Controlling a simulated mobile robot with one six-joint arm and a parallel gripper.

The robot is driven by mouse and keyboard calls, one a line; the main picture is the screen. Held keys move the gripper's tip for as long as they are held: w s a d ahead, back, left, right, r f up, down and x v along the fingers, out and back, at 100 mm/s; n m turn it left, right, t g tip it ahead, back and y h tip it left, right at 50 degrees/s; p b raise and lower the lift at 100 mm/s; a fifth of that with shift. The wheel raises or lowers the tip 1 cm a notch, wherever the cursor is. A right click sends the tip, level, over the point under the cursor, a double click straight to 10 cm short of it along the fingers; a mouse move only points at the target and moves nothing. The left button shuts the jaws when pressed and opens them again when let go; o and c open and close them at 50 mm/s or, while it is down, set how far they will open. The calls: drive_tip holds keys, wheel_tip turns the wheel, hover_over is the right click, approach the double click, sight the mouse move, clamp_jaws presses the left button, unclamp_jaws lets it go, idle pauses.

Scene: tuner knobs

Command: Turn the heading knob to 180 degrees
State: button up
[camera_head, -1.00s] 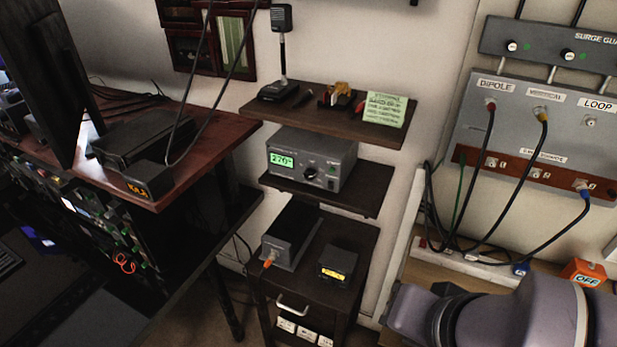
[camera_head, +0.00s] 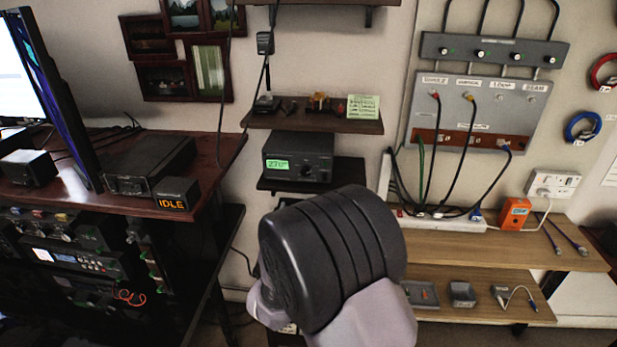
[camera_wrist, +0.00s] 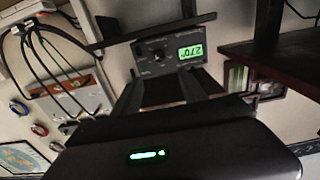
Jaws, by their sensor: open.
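The rotator controller (camera_head: 312,147) is a dark grey box on the middle wall shelf in the head view. Its green display (camera_head: 277,165) appears to read 270 degrees. In the wrist view the controller (camera_wrist: 150,82) faces me, with its display (camera_wrist: 190,52) reading 270 and a dark round knob (camera_wrist: 158,56) beside it on the left. The knob's pointer is too small to read. My gripper (camera_wrist: 160,85) is open and empty, its dark fingers pointing toward the controller, apart from the knob. In the head view my arm hides the gripper.
A shelf (camera_head: 345,124) with a green note sits just above the controller. The desk (camera_head: 215,160) stands to the left. Cables hang from the grey antenna panel (camera_head: 470,105) on the right. In the wrist view, shelf edges flank the controller closely.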

sight(305, 174)
drive_tip(key=w, duration=0.5)
drive_tip(key=w+b, duration=0.1)
drive_tip(key=w, duration=0.4)
drive_tip(key=w+b, duration=0.1)
drive_tip(key=w, duration=0.5)
drive_tip(key=shift+w+d, duration=0.1)
drive_tip(key=shift+d, duration=0.25)
clamp_jaws()
